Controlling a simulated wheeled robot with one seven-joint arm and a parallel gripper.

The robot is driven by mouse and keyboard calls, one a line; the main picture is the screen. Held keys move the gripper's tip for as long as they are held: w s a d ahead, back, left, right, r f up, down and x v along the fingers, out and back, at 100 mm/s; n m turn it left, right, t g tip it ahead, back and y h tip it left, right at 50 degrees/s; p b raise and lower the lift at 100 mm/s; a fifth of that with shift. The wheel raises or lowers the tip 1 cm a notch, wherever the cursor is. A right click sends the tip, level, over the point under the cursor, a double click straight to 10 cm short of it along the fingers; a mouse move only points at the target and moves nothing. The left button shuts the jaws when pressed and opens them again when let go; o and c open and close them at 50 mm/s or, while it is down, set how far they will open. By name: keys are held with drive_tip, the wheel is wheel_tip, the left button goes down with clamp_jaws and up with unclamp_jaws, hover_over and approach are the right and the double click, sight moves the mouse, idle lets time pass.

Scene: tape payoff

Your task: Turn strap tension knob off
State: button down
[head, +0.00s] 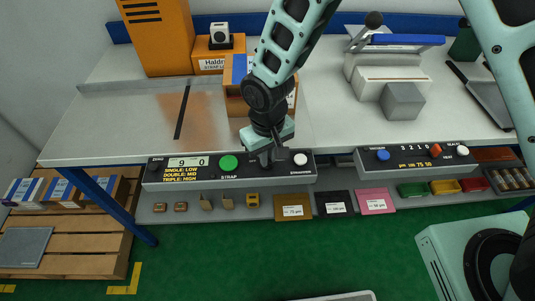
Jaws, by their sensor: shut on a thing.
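The strap control panel (200,181) runs along the table's front edge. It has a small display reading "9 0" (188,162), a green button (228,162) above the word STRAP, and a white button (300,159) at its right end. The display text lists single: low, double: mid, triple: high. My gripper (272,160) points down at the panel between the green and white buttons. It is shut on a small control there, apparently the strap tension knob. The gripper covers this knob, so its turn position cannot be read.
A second panel (420,163) with blue, red and white controls sits to the right. An orange cabinet (158,35), small boxes (210,56) and a grey sealing device (385,80) stand on the table. A shelf below holds coloured packs (293,207) and bins (445,187).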

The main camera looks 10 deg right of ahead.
sight(269, 159)
drive_tip(key=n, duration=0.3)
drive_tip(key=shift+n, duration=0.4)
drive_tip(key=shift+w+d+n, duration=0.1)
drive_tip(key=shift+n, duration=1.9)
drive_tip(key=c, duration=1.5)
unclamp_jaws()
wheel_tip(269, 159, up, 17)
drive_tip(key=shift+r+b, duration=0.2)
drive_tip(key=shift+b, duration=0.25)
